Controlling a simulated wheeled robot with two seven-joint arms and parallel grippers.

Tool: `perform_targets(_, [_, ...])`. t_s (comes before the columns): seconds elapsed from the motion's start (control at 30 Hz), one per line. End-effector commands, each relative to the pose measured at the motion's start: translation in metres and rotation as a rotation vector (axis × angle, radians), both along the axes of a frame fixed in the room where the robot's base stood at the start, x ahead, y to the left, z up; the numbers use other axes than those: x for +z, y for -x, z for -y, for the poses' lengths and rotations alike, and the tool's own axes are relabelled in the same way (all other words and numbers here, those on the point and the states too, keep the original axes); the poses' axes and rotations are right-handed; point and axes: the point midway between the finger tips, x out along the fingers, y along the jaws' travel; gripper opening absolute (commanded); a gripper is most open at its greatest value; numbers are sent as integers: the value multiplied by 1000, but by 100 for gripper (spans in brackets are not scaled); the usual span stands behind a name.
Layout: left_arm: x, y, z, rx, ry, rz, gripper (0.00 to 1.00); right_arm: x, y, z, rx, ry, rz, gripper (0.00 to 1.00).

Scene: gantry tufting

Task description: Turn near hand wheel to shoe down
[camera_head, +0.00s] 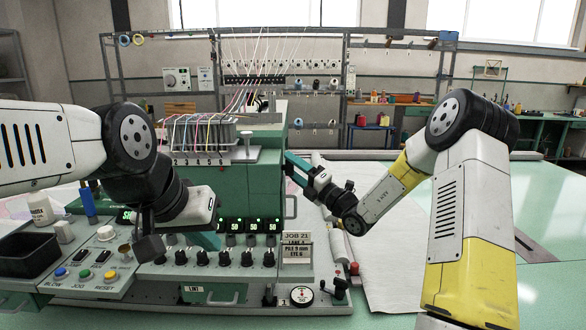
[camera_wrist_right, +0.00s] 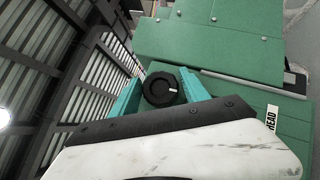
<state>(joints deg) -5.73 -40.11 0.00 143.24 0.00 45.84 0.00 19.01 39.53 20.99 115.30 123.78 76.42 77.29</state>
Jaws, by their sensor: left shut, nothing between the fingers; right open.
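A round black knob with a white mark (camera_wrist_right: 163,90), which looks like the hand wheel, shows in the right wrist view. It lies between the two teal fingers of my right gripper (camera_wrist_right: 161,79); contact cannot be told.
A button box (camera_head: 95,272) and black bin (camera_head: 28,252) stand at the left. Dark knobs line the front panel below green displays (camera_head: 252,226). Pale cloth (camera_head: 390,255) covers the table beyond.

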Motion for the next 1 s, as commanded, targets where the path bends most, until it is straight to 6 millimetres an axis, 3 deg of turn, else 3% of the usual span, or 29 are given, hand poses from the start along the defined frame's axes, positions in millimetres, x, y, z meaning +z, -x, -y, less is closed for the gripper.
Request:
perform_targets(0.1, [0,0,0,0,0,0,0,0,0,0,0,0,0,52])
perform_targets(0.3, [0,0,0,0,0,0,0,0,0,0,-1,1,0,12])
perform_targets(0.37, [0,0,0,0,0,0,0,0,0,0,-1,1,0,4])
perform_targets(0.67, [0,0,0,0,0,0,0,-1,0,1,-1,1,41,4])
perform_targets(1.0, [0,0,0,0,0,0,0,-3,-1,2,-2,0,268,4])
